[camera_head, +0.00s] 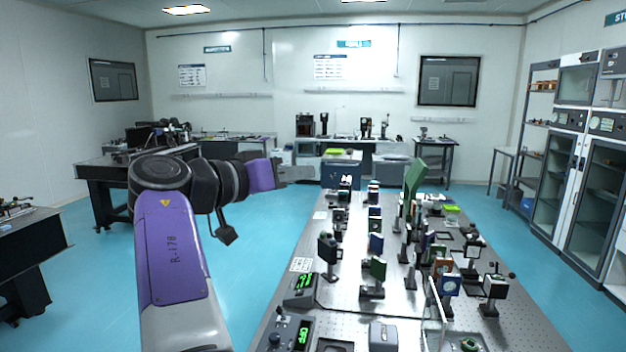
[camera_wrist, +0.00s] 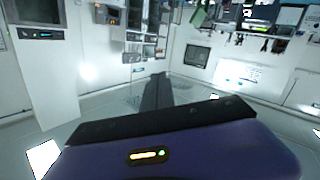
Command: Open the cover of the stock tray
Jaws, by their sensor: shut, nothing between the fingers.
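My gripper (camera_head: 298,173) is at the end of the purple and black arm, held out to the right in the head view, above the floor left of the long optical table (camera_head: 375,320). It is shut and empty. In the wrist view its dark fingers (camera_wrist: 156,92) stick out past the purple wrist housing, touching nothing. I cannot make out the stock tray or its cover for certain. A small bright green box (camera_head: 451,210) stands on the right side of the optical table, and another bright green thing (camera_head: 342,151) lies at the far end. Both are too small to read.
The optical table is crowded with upright mounts, a tall green plate (camera_head: 414,178) and a clear upright panel (camera_head: 433,315). Lit controllers (camera_head: 300,288) line its left edge. A dark table (camera_head: 108,172) stands behind my arm. The blue floor left of the optical table is clear.

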